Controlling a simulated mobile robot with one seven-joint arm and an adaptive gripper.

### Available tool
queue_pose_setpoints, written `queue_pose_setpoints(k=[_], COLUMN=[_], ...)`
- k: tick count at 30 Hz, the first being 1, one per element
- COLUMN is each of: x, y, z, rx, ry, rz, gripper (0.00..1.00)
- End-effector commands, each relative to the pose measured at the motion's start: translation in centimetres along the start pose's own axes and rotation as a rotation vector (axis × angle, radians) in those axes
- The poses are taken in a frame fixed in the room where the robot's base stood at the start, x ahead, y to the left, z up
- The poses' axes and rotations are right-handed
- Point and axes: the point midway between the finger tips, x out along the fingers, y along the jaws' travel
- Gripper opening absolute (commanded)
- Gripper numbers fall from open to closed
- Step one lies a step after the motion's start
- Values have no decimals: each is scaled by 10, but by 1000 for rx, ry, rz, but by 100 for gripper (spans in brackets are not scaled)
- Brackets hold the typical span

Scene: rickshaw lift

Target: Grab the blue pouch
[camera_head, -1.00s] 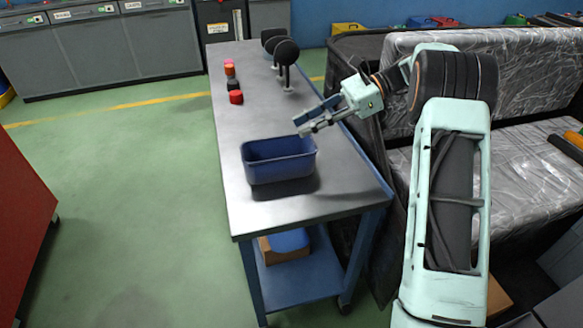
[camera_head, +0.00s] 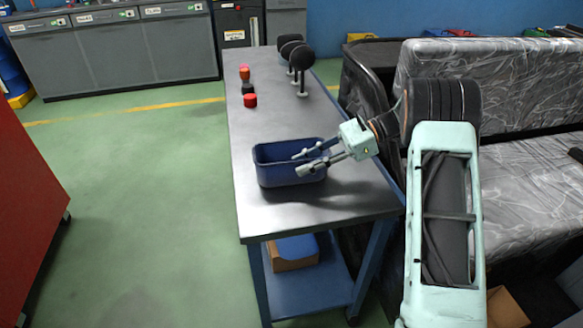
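A dark blue, open-topped container (camera_head: 275,174) stands on the near part of the grey metal table; it is the main blue holder in view and looks like a rigid bin. My gripper (camera_head: 303,163) is open, its two fingers apart and pointing left. In the picture the fingers overlap the container's right side and rim. I cannot tell whether they touch it or whether one is inside.
The metal table (camera_head: 262,215) has a bare front edge. Several small red, orange and dark items, among them a red one (camera_head: 250,100), stand farther back. Black round-topped stands (camera_head: 302,62) are at the far right. A plastic-wrapped couch (camera_head: 525,185) is right of the table.

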Motion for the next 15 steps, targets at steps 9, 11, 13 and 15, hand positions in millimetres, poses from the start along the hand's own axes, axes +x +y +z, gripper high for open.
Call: queue_pose_setpoints(k=[9,11,13,15], x=[32,31,31,31], y=[0,0,0,0], z=[0,0,0,0], rx=[0,0,0,0], ry=[1,1,0,0], rz=[0,-1,-1,-1], gripper=[24,24,24,22])
